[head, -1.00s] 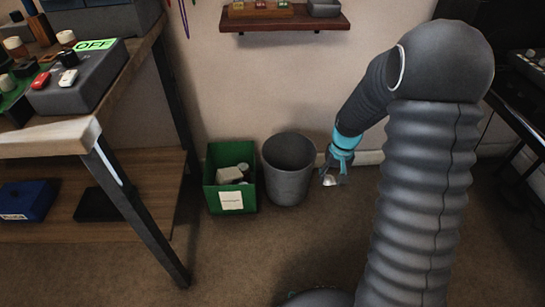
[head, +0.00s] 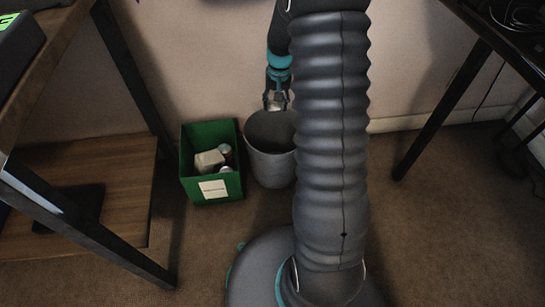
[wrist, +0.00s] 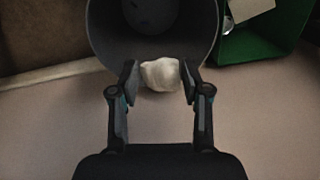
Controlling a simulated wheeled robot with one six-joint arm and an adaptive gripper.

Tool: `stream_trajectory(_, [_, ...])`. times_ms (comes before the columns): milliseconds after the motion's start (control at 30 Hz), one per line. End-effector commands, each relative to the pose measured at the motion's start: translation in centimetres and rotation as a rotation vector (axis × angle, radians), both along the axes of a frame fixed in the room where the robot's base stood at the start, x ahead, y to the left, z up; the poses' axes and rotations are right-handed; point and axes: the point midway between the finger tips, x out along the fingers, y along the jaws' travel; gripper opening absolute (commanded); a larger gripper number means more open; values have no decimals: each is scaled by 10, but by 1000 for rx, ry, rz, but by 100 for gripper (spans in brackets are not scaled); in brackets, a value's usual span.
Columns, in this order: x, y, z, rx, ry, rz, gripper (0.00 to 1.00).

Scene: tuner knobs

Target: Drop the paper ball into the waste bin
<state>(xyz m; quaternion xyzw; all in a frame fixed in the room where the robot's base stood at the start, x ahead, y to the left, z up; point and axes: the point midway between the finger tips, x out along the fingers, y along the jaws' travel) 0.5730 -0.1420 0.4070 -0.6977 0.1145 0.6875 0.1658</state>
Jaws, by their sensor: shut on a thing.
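The waste bin (head: 268,168) is a grey round open bin on the floor by the wall, partly hidden behind my arm in the head view. My gripper (head: 276,100) is above the bin's back rim, pointing down. In the wrist view my gripper (wrist: 160,80) is shut on the crumpled white paper ball (wrist: 160,74), with one finger on each side. There the ball overlaps the near edge of the bin's opening (wrist: 205,45); its height above the rim is hard to tell. Part of the bin's inside is dark.
A green box (head: 200,188) with a white label and several pale containers stands just left of the bin. A wooden shelf unit (head: 95,205) is at the left. A dark desk leg (head: 440,115) is at the right. Floor is clear between the bin and that leg.

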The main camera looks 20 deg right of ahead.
Motion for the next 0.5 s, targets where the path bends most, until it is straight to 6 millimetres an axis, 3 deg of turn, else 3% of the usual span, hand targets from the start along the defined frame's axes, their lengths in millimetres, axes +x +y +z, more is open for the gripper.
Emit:
stream_trajectory(133, [0, -21, -3, 0, 0, -56, 37])
stream_trajectory(500, [0, -24, -28, 0, 1, -64, 37])
